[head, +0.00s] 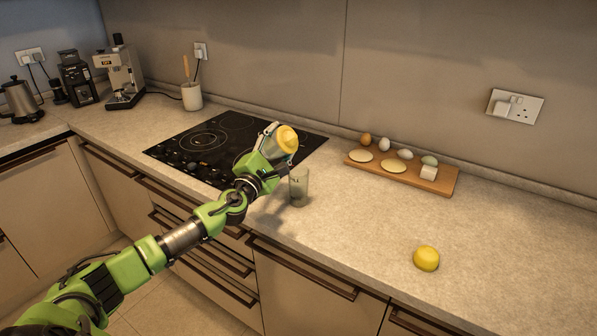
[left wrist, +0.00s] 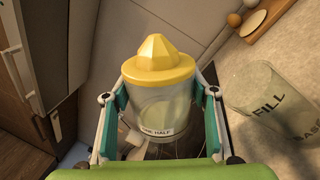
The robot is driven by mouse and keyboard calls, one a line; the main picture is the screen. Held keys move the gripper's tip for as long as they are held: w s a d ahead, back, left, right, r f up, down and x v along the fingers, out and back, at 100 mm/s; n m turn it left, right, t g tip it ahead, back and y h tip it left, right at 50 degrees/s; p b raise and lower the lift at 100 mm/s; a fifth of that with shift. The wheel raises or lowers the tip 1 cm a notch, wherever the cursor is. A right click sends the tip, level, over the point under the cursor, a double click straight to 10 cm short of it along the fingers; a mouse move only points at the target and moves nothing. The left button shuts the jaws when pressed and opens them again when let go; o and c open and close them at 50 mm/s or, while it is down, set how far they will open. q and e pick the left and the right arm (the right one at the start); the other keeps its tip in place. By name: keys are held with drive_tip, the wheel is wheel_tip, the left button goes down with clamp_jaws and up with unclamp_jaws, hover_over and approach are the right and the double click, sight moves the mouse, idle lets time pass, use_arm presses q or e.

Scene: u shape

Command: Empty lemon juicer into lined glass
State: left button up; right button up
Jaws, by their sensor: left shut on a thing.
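The lemon juicer, a clear cup with a yellow reamer top (head: 287,139), is held by my left gripper (head: 270,155) above the counter near the hob's front right corner. In the left wrist view the juicer (left wrist: 157,100) sits between the two fingers, with a label reading "ONE HALF". It looks close to upright there and slightly tilted in the head view. The lined glass (head: 299,188) stands on the counter just right of and below the gripper. In the left wrist view the glass (left wrist: 268,100) shows "FILL" and "BASE" lettering. My right gripper is not in view.
A yellow lemon (head: 426,258) lies on the counter at the right. A wooden board (head: 430,180) with eggs and pale round pieces is at the back. The black hob (head: 205,140) lies behind the arm. The counter's front right is mostly clear.

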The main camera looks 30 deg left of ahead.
use_arm(q)
drive_tip(key=shift+r, duration=0.1)
drive_tip(key=shift+w+a+m, duration=0.1)
drive_tip(key=shift+w+m, duration=0.1)
drive_tip(key=shift+m, duration=0.1)
drive_tip(key=shift+s+d+r, duration=0.15)
drive_tip(key=shift+s+d, duration=0.05)
drive_tip(key=shift+s, duration=0.05)
drive_tip(key=shift+w+a+m, duration=0.1)
drive_tip(key=shift+w+m, duration=0.15)
drive_tip(key=shift+m, duration=0.25)
drive_tip(key=shift+s+r+h, duration=0.1)
drive_tip(key=shift+s+h, duration=0.1)
drive_tip(key=shift+h, duration=0.2)
drive_tip(key=shift+d+m+b, duration=0.2)
drive_tip(key=shift+m+b, duration=0.1)
drive_tip(key=shift+b, duration=0.1)
